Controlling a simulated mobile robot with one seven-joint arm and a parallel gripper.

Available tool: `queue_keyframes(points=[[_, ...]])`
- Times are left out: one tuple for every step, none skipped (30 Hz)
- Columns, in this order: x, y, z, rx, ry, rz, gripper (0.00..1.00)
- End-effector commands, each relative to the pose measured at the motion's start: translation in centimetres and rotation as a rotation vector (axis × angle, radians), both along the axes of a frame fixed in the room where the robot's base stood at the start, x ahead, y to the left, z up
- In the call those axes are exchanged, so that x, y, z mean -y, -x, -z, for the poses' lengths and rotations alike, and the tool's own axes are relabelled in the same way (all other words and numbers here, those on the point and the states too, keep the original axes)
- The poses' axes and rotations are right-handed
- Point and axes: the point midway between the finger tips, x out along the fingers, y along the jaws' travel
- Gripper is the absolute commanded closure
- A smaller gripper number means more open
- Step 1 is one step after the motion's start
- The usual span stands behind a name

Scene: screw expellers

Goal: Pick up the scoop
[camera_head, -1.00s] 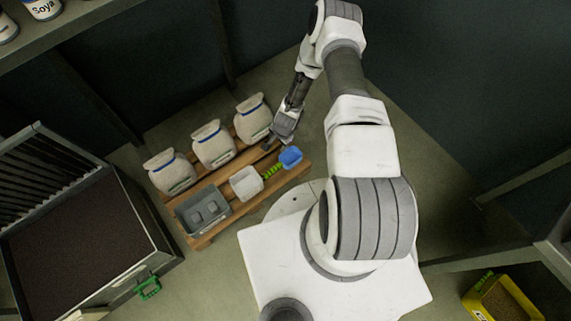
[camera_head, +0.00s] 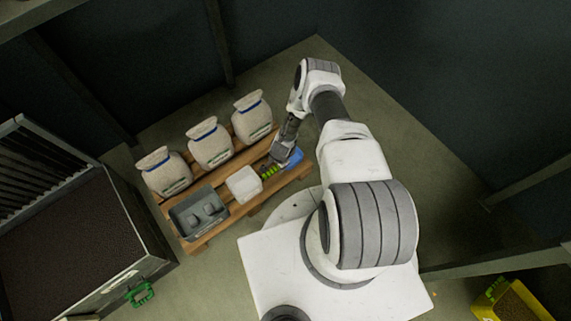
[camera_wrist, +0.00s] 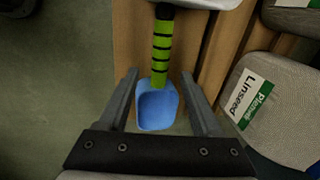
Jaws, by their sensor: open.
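The scoop has a blue bowl (camera_head: 294,157) and a green, black-banded handle (camera_head: 269,171). It lies at the right end of the wooden pallet (camera_head: 230,222). My gripper (camera_head: 275,162) is over the scoop and hides part of it in the head view. In the wrist view my open gripper (camera_wrist: 160,75) has one finger on each side of the scoop (camera_wrist: 157,107), with gaps between them and the bowl. The handle points away between the fingertips. I cannot tell how high the fingers are above the pallet.
A white container (camera_head: 243,184) stands just beyond the handle's end, with a grey bin (camera_head: 198,212) left of it. Three sacks (camera_head: 210,145) stand along the pallet's back. A large dark-filled bin (camera_head: 70,250) is at left and a yellow container (camera_head: 510,303) at lower right.

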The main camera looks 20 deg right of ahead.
Motion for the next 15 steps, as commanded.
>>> queue_keyframes(points=[[0.0, -0.1, 0.3, 0.0, 0.001, -0.001, 0.34], [0.0, -0.1, 0.5, 0.0, 0.001, -0.001, 0.34], [0.0, -0.1, 0.9, 0.0, 0.001, -0.001, 0.34], [0.0, -0.2, 1.3, 0.0, 0.001, -0.001, 0.34], [0.0, -0.3, 1.8, 0.0, 0.001, -0.002, 0.34], [0.0, -0.4, 2.4, 0.0, 0.0, -0.002, 0.34], [0.1, -0.5, 2.9, -0.001, 0.001, -0.002, 0.34], [0.1, -0.6, 3.2, 0.0, 0.0, -0.001, 0.34], [0.1, -0.8, 3.7, 0.001, 0.001, -0.001, 0.34], [0.0, -0.8, 4.1, 0.0, 0.0, -0.001, 0.34], [0.0, -0.9, 4.4, 0.0, 0.0, -0.002, 0.34], [-0.1, -0.9, 4.8, 0.0, -0.001, -0.002, 0.34], [-0.1, -1.0, 5.0, 0.0, -0.001, -0.002, 0.34], [-0.1, -1.0, 5.1, 0.0, -0.001, -0.001, 0.34], [0.0, -1.1, 5.2, 0.0, 0.0, -0.001, 0.34]])
